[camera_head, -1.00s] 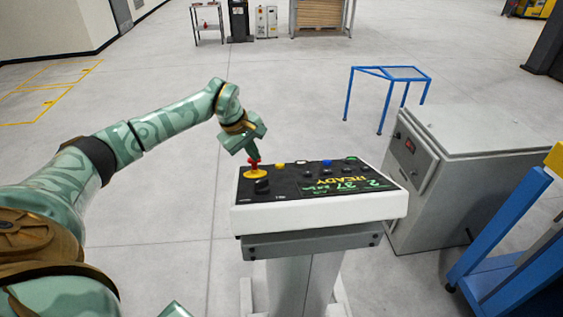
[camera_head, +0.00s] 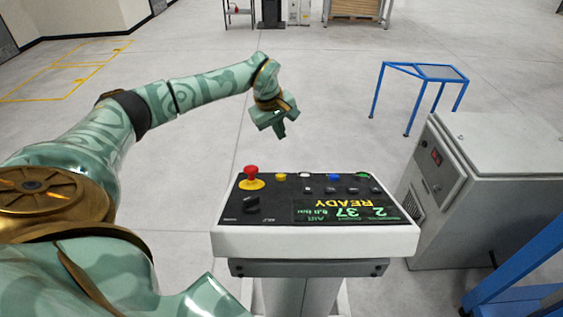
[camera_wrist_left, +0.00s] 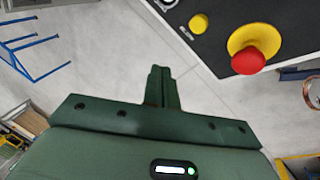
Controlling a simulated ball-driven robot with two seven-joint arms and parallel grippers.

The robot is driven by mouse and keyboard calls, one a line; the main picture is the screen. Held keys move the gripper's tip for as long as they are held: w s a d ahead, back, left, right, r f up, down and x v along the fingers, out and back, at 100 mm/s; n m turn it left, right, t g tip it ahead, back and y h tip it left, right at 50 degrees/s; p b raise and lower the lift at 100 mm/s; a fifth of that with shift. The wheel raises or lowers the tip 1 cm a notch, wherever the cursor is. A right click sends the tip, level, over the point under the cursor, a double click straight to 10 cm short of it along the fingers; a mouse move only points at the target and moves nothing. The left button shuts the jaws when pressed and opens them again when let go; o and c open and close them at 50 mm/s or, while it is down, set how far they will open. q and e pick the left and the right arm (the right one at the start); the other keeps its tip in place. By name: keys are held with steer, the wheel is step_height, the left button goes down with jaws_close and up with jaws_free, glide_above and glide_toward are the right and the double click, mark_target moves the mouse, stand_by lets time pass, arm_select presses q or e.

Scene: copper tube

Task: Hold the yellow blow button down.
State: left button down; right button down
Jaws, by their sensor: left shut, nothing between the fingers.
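The small yellow blow button (camera_head: 280,177) is on the black top of the control panel (camera_head: 315,241), in its back row to the right of the red mushroom button (camera_head: 251,173) on its yellow ring. The yellow button also shows in the left wrist view (camera_wrist_left: 199,23), beside the large red button (camera_wrist_left: 249,61). My left gripper (camera_head: 281,134) is shut and empty, pointing down above and beyond the panel's back edge, apart from the yellow button. Its closed fingers (camera_wrist_left: 162,84) show over bare floor in the left wrist view. My right gripper is out of view.
The panel also carries a black rotary knob (camera_head: 252,204), white, blue and green buttons, and a display reading READY. A grey cabinet (camera_head: 485,190) stands close on the right. A blue frame table (camera_head: 425,73) stands behind.

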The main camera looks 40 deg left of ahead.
arm_select(q)
steer(key=b, duration=0.7)
glide_above(281, 177)
steer(key=w+a, duration=0.3)
steer(key=f, duration=0.6)
steer(key=shift+s+d+f, duration=0.15)
steer(key=shift+s+d, duration=0.05)
steer(key=shift+s+d+f, duration=0.2)
steer(key=shift+f, duration=0.25)
steer(key=shift+s+d+f, duration=0.2)
steer(key=shift+f, duration=0.25)
steer(key=shift+f, duration=0.15)
steer(key=shift+s+d+f, duration=0.1)
steer(key=shift+f, duration=0.1)
steer(key=shift+s+d+f, duration=0.2)
steer(key=shift+s+f, duration=0.05)
steer(key=shift+f, duration=0.35)
stand_by(4.1)
